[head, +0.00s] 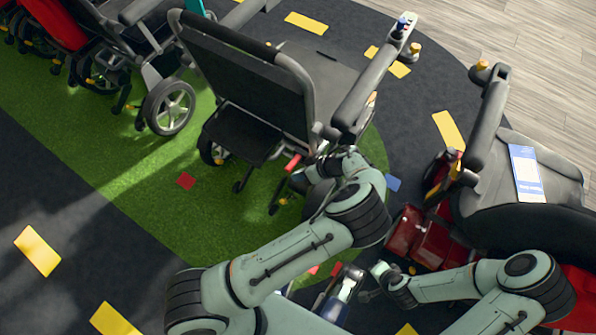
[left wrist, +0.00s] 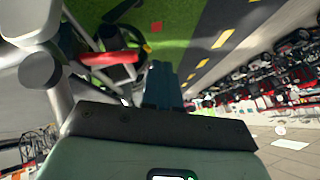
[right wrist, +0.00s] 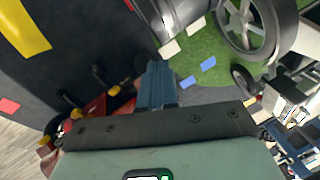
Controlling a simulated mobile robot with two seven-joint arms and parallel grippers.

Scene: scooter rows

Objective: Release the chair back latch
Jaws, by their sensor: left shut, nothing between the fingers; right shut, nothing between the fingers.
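The black chair back (head: 245,85) of a power wheelchair stands upright in the middle of the head view. A red lever (head: 293,162), which looks like the back latch, sticks out low on its right side. It also shows in the left wrist view (left wrist: 108,58), left of the fingers. My left gripper (head: 300,182) is shut and empty, close beside and just below the lever; I cannot tell whether they touch. In the left wrist view its fingers (left wrist: 162,82) point past the lever. My right gripper (right wrist: 157,85) is shut and empty, low over the floor.
Another chair with a grey seat (head: 540,170), a blue-white card and a red base (head: 420,235) stands at the right, near my right arm. More scooters (head: 100,40) stand at the upper left. Dark floor with yellow patches (head: 38,250) is clear at the left.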

